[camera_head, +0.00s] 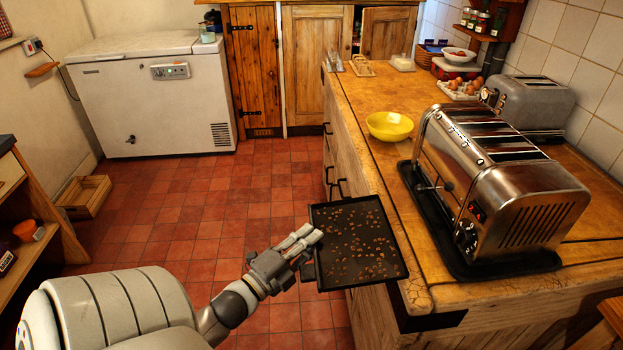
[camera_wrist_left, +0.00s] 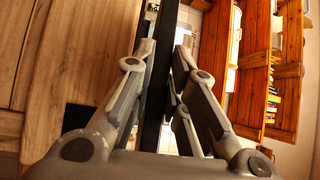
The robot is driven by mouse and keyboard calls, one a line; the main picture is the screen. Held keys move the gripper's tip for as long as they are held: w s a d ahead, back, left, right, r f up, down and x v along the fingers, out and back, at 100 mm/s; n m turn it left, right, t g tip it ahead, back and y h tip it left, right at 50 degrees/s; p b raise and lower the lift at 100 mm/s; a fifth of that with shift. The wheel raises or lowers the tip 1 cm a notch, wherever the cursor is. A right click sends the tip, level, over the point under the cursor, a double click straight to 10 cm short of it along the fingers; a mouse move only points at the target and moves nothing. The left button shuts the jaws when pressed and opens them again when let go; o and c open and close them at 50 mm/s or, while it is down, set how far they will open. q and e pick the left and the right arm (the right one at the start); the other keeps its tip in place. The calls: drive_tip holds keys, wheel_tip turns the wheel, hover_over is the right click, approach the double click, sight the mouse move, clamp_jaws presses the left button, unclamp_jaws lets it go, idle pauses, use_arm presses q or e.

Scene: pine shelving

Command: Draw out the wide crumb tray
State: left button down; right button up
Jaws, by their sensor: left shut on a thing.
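The wide crumb tray (camera_head: 357,240) is black and flat, with brown crumbs scattered over it. It is clear of the toaster and roughly level, out past the left edge of the counter in the head view. My left gripper (camera_head: 308,246) is shut on the tray's left side. In the left wrist view the tray shows edge-on as a dark strip (camera_wrist_left: 157,95) between the fingers (camera_wrist_left: 158,85). The large chrome toaster (camera_head: 500,190) stands on a black base mat (camera_head: 425,215) on the counter. My right gripper is not in view.
The wooden counter (camera_head: 385,185) holds a yellow bowl (camera_head: 390,126), a second toaster (camera_head: 530,100) and an egg tray (camera_head: 462,90). A wooden crate (camera_head: 85,195) sits on the red tiled floor (camera_head: 215,195), which is mostly clear. A white chest freezer (camera_head: 155,100) stands at the back left.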

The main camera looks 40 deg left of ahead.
use_arm(q)
drive_tip(key=shift+s+a+r+p, duration=0.25)
drive_tip(key=shift+s+a, duration=0.1)
drive_tip(key=shift+s, duration=0.1)
drive_tip(key=shift+s+a+r+p, duration=0.15)
drive_tip(key=shift+s+a+p, duration=0.15)
drive_tip(key=shift+s, duration=0.1)
wheel_tip(320, 180, up, 7)
drive_tip(key=p, duration=0.7)
idle(0.6)
